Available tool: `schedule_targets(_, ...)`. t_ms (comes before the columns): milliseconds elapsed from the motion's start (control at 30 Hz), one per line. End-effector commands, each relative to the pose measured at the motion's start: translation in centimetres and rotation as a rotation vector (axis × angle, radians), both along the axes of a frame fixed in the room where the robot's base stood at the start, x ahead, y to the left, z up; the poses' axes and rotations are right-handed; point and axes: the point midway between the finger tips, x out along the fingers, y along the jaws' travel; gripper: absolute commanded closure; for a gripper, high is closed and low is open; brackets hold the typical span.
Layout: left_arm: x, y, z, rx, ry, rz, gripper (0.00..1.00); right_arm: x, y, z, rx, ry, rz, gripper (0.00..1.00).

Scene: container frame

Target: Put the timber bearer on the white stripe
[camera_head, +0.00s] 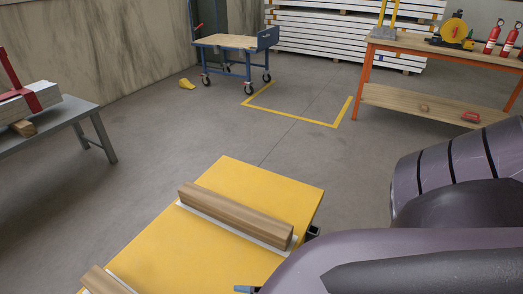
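A long timber bearer (235,214) lies along the far white stripe (262,240) on the yellow platform (245,178). The stripe shows along its near side and at its right end. A second timber bearer (98,281) is at the bottom left, cut off by the picture edge, beside or on the near white stripe (123,282); I cannot tell which. My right arm fills the lower right. A small dark tip (245,289) shows at the bottom edge, perhaps part of my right gripper; its opening is hidden. My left gripper is not in view.
A grey bench (75,111) at left carries strapped white boards (32,100) and a short wood block (23,128). A blue trolley (232,43) and an orange-legged workbench (430,42) stand behind. The floor between, with a yellow marking (300,118), is clear.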

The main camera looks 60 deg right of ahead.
Motion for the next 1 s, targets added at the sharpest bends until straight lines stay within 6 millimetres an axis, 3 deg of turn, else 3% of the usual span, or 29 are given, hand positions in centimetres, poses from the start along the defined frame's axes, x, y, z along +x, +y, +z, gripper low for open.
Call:
schedule_targets(100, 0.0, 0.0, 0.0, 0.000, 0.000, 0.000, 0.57, -3.9, -2.3, -1.7, 0.166, 0.180, -0.178, 0.11)
schedule_targets(300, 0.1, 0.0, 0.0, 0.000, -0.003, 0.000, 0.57, -6.7, -3.6, -2.7, 0.295, 0.305, -0.312, 0.11)
schedule_targets(667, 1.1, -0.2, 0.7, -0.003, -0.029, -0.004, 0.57, -6.7, -3.7, -2.4, 0.303, 0.303, -0.318, 0.11)
schedule_targets(867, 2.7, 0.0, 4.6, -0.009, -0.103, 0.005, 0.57, -5.8, -3.8, 0.9, 0.320, 0.245, -0.321, 0.11)
schedule_targets(1000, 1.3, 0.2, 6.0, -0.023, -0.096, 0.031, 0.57, -5.6, -4.0, 3.4, 0.339, 0.213, -0.331, 0.11)
